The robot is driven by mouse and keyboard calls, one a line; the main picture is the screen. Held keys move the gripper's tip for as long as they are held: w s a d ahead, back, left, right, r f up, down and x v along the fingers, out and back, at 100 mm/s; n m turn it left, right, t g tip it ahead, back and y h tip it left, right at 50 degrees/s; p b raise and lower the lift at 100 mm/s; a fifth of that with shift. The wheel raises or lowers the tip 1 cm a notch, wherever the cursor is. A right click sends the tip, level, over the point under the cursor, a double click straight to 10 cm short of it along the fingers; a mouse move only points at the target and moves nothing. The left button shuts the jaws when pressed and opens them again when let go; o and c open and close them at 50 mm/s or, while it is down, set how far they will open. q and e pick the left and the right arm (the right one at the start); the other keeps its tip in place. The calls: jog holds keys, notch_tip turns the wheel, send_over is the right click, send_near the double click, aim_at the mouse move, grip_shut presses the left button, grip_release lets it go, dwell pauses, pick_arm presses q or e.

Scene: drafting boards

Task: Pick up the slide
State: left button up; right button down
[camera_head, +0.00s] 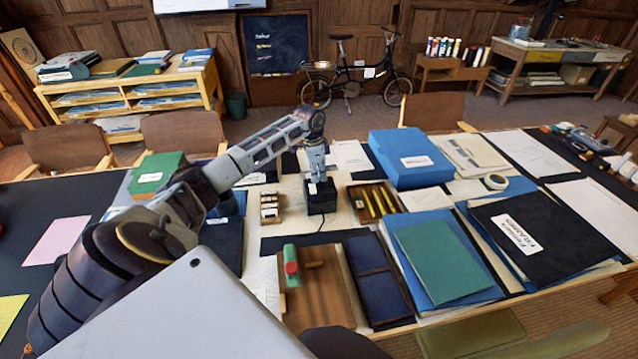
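My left gripper (317,180) points down at the middle of the table, just over a small black box (321,200). Its fingers are small here and look close together; I cannot tell whether they are shut, touch the box or hold anything. I cannot pick out the slide with certainty. Left of the black box is a small wooden tray (270,221) with several small pale pieces in it. My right gripper is not in view.
Right of the box lies a wooden tray with yellow sticks (376,201). A blue box (411,158) stands behind it. In front are a brown board with a green and red piece (291,262), a dark blue case (378,281) and a green folder (446,260).

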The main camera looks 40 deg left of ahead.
pick_arm(q)
jog(key=shift+c, duration=0.4)
grip_shut()
notch_tip(320, 180, up, 10)
dwell(0.6)
jog(key=shift+m, duration=0.4)
dwell(0.3)
